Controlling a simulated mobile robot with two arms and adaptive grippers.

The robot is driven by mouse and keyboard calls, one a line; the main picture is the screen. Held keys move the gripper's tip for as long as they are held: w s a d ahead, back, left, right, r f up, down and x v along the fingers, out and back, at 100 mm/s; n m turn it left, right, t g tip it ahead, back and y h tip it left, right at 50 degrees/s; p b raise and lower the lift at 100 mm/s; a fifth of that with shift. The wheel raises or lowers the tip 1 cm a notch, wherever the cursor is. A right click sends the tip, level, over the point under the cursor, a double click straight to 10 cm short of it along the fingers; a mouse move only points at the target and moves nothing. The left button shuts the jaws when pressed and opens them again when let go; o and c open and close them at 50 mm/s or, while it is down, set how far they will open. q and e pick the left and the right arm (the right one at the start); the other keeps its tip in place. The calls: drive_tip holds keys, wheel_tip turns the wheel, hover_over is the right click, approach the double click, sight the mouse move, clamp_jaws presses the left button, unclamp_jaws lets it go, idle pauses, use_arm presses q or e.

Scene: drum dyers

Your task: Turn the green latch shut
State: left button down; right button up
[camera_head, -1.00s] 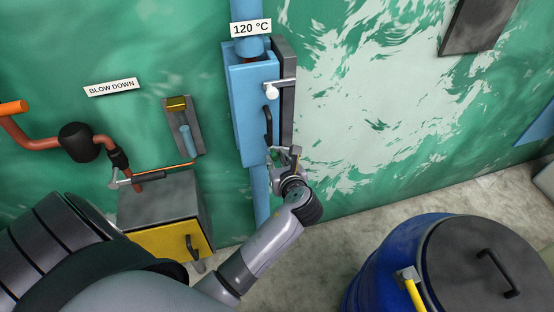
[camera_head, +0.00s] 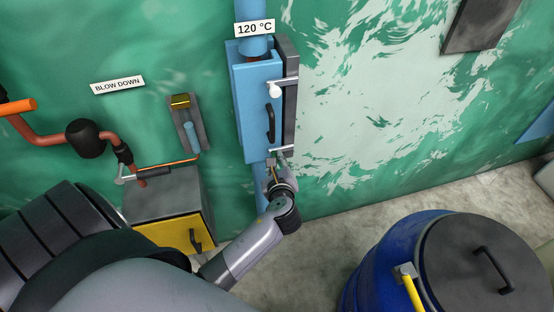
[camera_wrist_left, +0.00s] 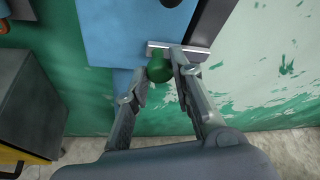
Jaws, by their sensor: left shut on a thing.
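The green latch shows in the left wrist view as a green knob (camera_wrist_left: 160,69) at a pale metal bar (camera_wrist_left: 178,50). In the head view its bar (camera_head: 284,149) lies roughly level at the lower right of the blue cabinet (camera_head: 252,105); the green knob is hidden there by my gripper. My left gripper (camera_head: 277,162) is just below the cabinet, and its fingers (camera_wrist_left: 159,72) are shut on the green knob from both sides. My right gripper is out of view.
A similar latch with a white knob (camera_head: 274,91) sits higher on the cabinet, above a black handle (camera_head: 270,122). A yellow-fronted box (camera_head: 176,231) and piping (camera_head: 47,136) are left. A blue drum (camera_head: 380,265) stands on the floor at right.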

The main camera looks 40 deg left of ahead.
use_arm(q)
drive_tip(key=c, duration=1.4)
unclamp_jaws()
drive_tip(key=shift+o, duration=0.2)
drive_tip(key=v, duration=1.2)
drive_tip(key=shift+f, duration=0.15)
